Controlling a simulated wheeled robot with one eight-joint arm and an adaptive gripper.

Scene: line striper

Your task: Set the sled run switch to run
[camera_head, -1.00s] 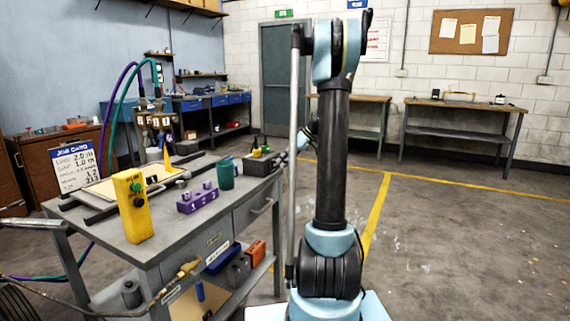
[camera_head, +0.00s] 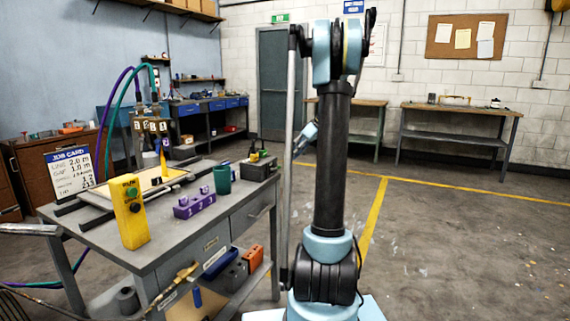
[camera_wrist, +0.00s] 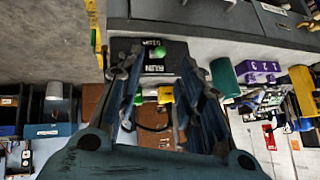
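A dark box (camera_head: 260,168) stands at the bench's right end, with small yellow, green and black parts on top. In the wrist view the dark box (camera_wrist: 177,51) carries a RUN label, a second label opposite it and a green part between them. Its setting is too small to tell. A yellow box (camera_head: 131,212) with a green button and a black knob stands at the bench's near edge. It also shows in the wrist view (camera_wrist: 303,92). My gripper (camera_wrist: 158,66) is open and empty, with its fingers apart before the dark box.
A green cup (camera_head: 222,180) and a purple numbered block (camera_head: 194,205) stand on the grey bench (camera_head: 165,246) between the two boxes. A job card (camera_head: 71,172) stands at the left. The floor right of my arm is clear.

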